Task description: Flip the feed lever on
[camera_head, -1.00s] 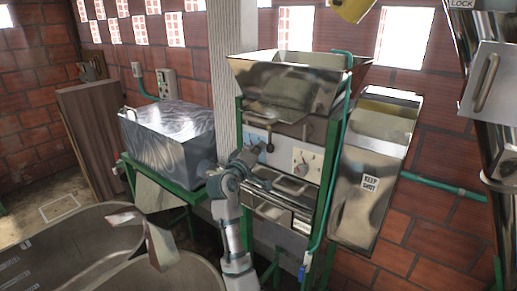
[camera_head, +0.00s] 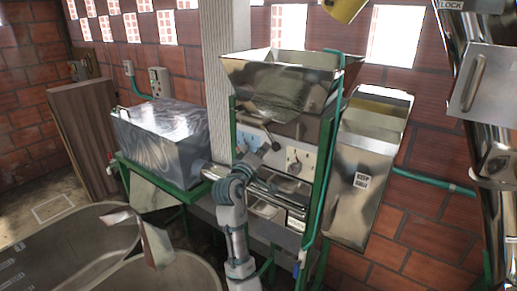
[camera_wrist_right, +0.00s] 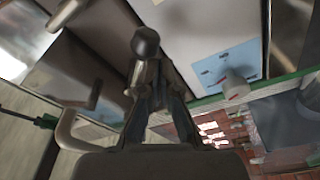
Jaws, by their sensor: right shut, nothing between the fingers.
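The pulper (camera_head: 285,120) is a metal machine in a green frame with a hopper on top. Its front panel has a pale blue plate (camera_head: 251,138), a white plate with a knob (camera_head: 299,160) and a dark-knobbed lever (camera_head: 275,145). I cannot read which control is the feed lever. My right gripper (camera_head: 254,160) is at the panel front, below the blue plate. In the right wrist view, its closed, empty fingers (camera_wrist_right: 150,75) point at a dark ball knob (camera_wrist_right: 145,40); contact is unclear. The blue plate (camera_wrist_right: 228,68) is to their right. My left gripper is not in view.
A grey metal box (camera_head: 165,140) stands left of the pulper. A tall metal chute (camera_head: 370,165) stands at its right. Large round tubs (camera_head: 70,245) fill the lower left. A steel column with a handle (camera_head: 485,100) stands at the right edge.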

